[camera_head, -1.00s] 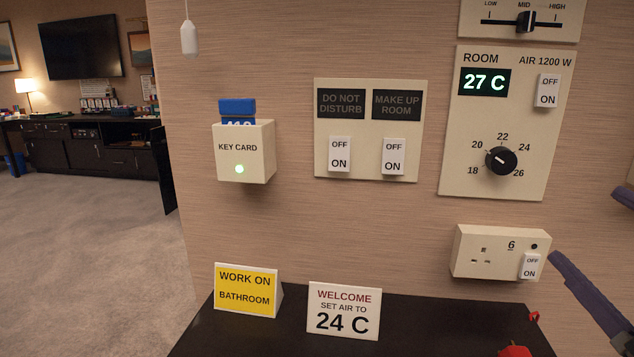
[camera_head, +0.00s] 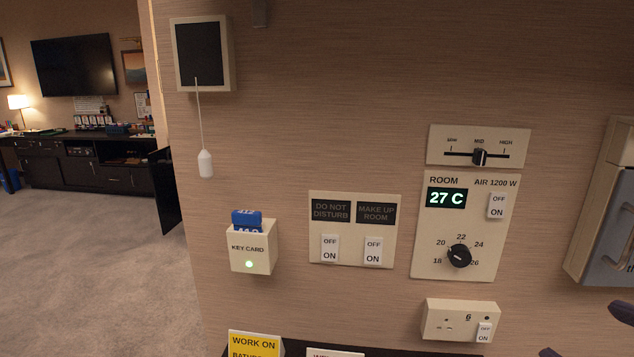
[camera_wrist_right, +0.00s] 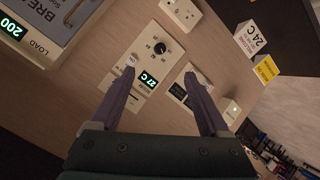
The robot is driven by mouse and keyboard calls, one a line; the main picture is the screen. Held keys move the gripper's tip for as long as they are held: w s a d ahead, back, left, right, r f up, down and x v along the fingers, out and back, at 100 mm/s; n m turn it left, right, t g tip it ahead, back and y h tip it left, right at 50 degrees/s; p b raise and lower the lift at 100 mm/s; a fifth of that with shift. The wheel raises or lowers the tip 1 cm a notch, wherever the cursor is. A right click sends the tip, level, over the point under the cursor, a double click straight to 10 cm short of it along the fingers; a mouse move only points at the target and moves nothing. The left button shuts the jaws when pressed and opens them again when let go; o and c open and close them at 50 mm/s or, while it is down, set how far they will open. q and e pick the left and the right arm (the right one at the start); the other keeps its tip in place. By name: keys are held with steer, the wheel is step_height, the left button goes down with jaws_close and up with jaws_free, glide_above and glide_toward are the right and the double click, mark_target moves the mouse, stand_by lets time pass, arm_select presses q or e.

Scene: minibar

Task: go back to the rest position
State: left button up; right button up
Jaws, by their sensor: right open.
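My right gripper (camera_head: 588,333) shows only by its purple-grey fingertips at the lower right edge of the head view. In the right wrist view its two fingers (camera_wrist_right: 160,76) are spread apart with nothing between them. They point toward the wall with the room panel (camera_head: 430,250), apparently clear of it. The panel reads 27 C and carries a black dial (camera_head: 459,256). My left gripper is not in view.
The wall carries a key card box (camera_head: 252,252) with blue cards, a switch plate (camera_head: 352,212), a socket (camera_head: 440,318) and a hanging pull cord (camera_head: 205,163). A grey unit (camera_head: 608,235) juts out at right. Open carpet (camera_head: 90,270) lies at left.

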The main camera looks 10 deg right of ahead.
steer(key=s+a+r+m+g+y+p, duration=0.1)
steer(key=s+a+r+g+y+p, duration=0.1)
steer(key=s+r+p, duration=0.4)
steer(key=s+a+r+m+g+y+p, duration=0.1)
steer(key=s+a+r+g+p, duration=0.4)
steer(key=r+p, duration=0.8)
steer(key=s+g+y+p, duration=0.1)
steer(key=s+p, duration=0.1)
steer(key=p, duration=0.2)
steer(key=shift+s+a+r+p, duration=0.2)
steer(key=shift+s+r+p, duration=0.05)
steer(key=shift+r+p, duration=0.15)
